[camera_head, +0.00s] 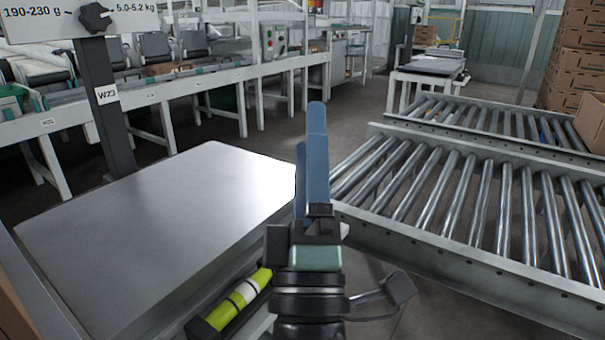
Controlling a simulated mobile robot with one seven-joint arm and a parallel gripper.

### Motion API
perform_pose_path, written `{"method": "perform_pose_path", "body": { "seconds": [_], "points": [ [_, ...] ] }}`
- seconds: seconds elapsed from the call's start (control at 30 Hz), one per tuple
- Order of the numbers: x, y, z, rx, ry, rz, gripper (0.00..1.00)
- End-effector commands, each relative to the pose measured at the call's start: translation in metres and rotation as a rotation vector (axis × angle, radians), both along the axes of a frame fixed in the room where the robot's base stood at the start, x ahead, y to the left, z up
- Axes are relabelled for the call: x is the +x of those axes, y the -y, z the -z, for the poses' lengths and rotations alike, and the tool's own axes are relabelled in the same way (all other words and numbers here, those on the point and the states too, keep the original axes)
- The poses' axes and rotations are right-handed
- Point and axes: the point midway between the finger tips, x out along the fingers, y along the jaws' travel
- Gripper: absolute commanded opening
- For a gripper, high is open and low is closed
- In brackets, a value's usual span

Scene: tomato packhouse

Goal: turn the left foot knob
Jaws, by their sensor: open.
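A weighing scale with a wide bare metal platform (150,215) stands at the left, with a dark column (104,105) behind it tagged W23. No foot knob shows under the platform; its feet are hidden or out of the picture. A black lobed knob (95,18) sits high on the white sign panel on the column. My gripper (316,112), with blue fingers, points away from me at the centre, just right of the platform's right edge. It is open and I see nothing between its fingers, which largely overlap in this view.
Roller conveyors (470,190) fill the right side, close to my gripper. A yellow-green cylinder with a white band (240,298) lies in a dark holder beside the platform's front right. A packing line (190,85) runs behind; stacked cartons (578,60) stand far right.

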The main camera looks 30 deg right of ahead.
Motion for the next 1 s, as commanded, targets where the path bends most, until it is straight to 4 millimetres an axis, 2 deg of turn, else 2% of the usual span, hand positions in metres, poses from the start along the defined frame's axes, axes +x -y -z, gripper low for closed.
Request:
{"method": "perform_pose_path", "body": {
  "seconds": [0.03,0.17,0.3,0.5,0.6,0.77,0.87,1.0],
  "points": [
    [0.004,0.012,-0.006,-0.110,-0.094,0.103,0.86],
    [0.011,0.030,0.022,-0.426,-0.341,0.318,0.86],
    [0.012,0.043,0.069,-0.773,-0.628,0.456,0.86],
    [-0.002,0.048,0.144,-1.169,-0.940,0.479,0.86],
    [-0.010,0.048,0.169,-1.281,-1.020,0.459,0.86],
    [-0.011,0.048,0.185,-1.344,-1.061,0.445,0.86],
    [-0.002,0.051,0.186,-1.346,-1.060,0.448,0.86],
    [0.020,0.056,0.185,-1.344,-1.057,0.449,0.86]
  ]
}}
